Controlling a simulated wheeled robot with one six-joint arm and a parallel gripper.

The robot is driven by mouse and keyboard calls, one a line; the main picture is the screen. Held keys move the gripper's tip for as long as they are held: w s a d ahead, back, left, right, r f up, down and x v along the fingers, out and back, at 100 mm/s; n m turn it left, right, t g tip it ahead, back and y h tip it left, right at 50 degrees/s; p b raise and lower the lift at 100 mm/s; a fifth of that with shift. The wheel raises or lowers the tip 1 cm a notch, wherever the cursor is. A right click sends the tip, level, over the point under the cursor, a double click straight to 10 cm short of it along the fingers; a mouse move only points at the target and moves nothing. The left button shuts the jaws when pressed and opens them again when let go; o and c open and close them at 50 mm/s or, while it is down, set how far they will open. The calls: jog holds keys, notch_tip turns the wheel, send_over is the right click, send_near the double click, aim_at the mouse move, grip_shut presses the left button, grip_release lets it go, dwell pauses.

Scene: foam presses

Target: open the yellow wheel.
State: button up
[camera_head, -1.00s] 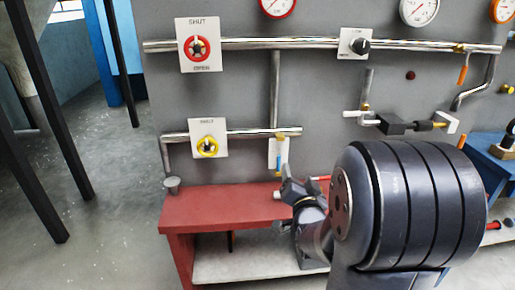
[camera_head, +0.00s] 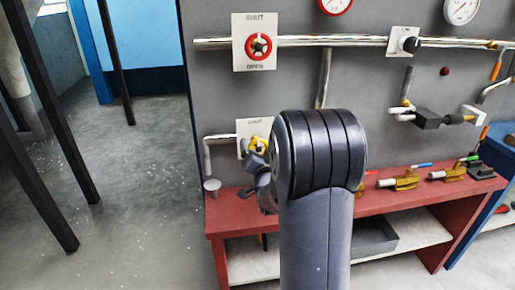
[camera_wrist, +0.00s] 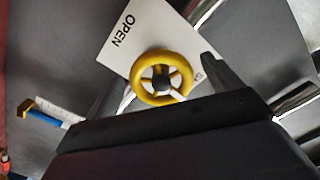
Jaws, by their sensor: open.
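The yellow wheel (camera_head: 258,143) is mounted on a white plate on the grey panel, at the left end of the lower pipe. My gripper (camera_head: 257,163) is in front of it and partly hides it in the head view. In the wrist view the yellow wheel (camera_wrist: 139,76) is near the middle, with a dark hub and spokes. Its white plate (camera_wrist: 125,42) reads OPEN on one side; the other label is mostly covered. My open fingers show on either side of the wheel. I cannot tell whether they touch it.
A red wheel (camera_head: 247,47) on its own plate is above, on the upper pipe (camera_head: 300,41).

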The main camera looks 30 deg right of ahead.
jog(key=shift+w+d, duration=0.15)
jog(key=shift+w, duration=0.4)
jog(key=shift+c, duration=0.6)
jog(key=c, duration=0.9)
